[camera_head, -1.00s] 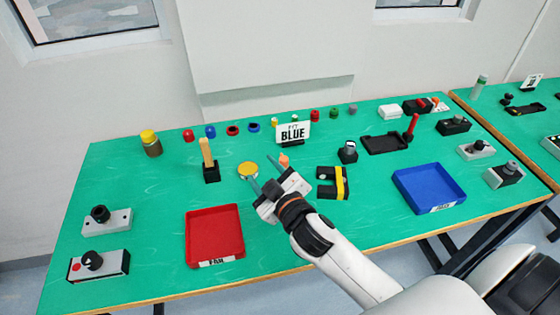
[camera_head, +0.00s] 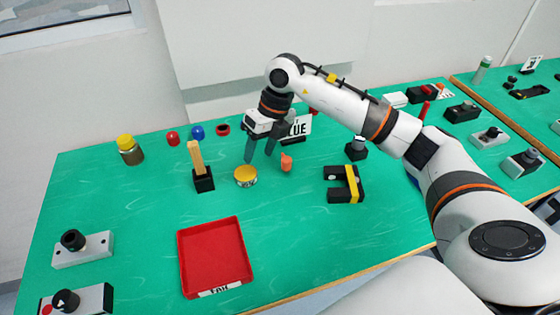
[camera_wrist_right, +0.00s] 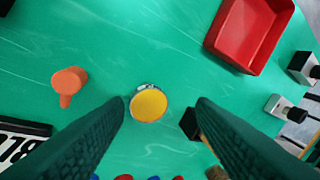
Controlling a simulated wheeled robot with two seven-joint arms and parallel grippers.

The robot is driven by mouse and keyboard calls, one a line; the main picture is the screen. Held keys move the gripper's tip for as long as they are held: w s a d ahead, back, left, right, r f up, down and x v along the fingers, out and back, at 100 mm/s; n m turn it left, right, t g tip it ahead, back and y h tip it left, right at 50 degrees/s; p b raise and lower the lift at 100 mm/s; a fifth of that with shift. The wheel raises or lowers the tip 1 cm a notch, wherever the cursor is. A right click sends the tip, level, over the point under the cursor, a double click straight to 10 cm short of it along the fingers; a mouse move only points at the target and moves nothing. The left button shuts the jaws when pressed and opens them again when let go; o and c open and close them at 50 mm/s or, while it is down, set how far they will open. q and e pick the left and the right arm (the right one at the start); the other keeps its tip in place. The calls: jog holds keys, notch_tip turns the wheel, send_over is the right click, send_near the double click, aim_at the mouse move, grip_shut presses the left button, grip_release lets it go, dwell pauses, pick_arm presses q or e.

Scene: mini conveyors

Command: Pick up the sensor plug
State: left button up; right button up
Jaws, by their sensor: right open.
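No part is clearly marked as the sensor plug, so I cannot tell for certain which one it is. A small orange knob-like piece with a narrow stem (camera_head: 286,162) stands on the green table, right of my right gripper (camera_head: 260,157). In the wrist view this orange piece (camera_wrist_right: 68,82) lies left of the fingers. A short round tin with a yellow top (camera_head: 246,176) stands just in front of the gripper. It shows between the fingertips (camera_wrist_right: 162,102) in the wrist view, its yellow top (camera_wrist_right: 149,104) untouched. My right gripper points down, open and empty. My left gripper is out of view.
A wooden stick in a black block (camera_head: 198,165) stands left of the tin. A black-and-yellow bracket (camera_head: 345,184) lies to the right. The BLUE sign (camera_head: 298,127) is close behind the gripper. A red tray (camera_head: 243,248) is in front.

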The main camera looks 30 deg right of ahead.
aim_at(287, 159)
jog(key=d+h, duration=0.1)
jog(key=d, duration=0.1)
jog(key=d+m+h, duration=0.1)
jog(key=d, duration=0.2)
jog(key=d+h, duration=0.1)
jog(key=d, duration=0.2)
jog(key=shift+w+d+r+g+h, duration=0.15)
jog(key=shift+w+r+g+h, duration=0.15)
jog(key=shift+r, duration=0.05)
notch_tip(287, 159, down, 6)
jog(key=shift+r+p, duration=0.15)
jog(key=shift+p, duration=0.4)
jog(key=f, duration=0.2)
jog(key=f+p, duration=0.1)
jog(key=f, duration=0.1)
jog(key=shift+w+a+f, duration=0.1)
jog(key=shift+w+a, duration=0.05)
jog(key=shift+a, duration=0.05)
jog(key=shift+f+p, duration=0.3)
jog(key=shift+f, duration=0.3)
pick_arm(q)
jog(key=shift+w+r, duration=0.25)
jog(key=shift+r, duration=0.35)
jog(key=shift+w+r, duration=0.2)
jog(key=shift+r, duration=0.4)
pick_arm(e)
jog(key=c, duration=1.1)
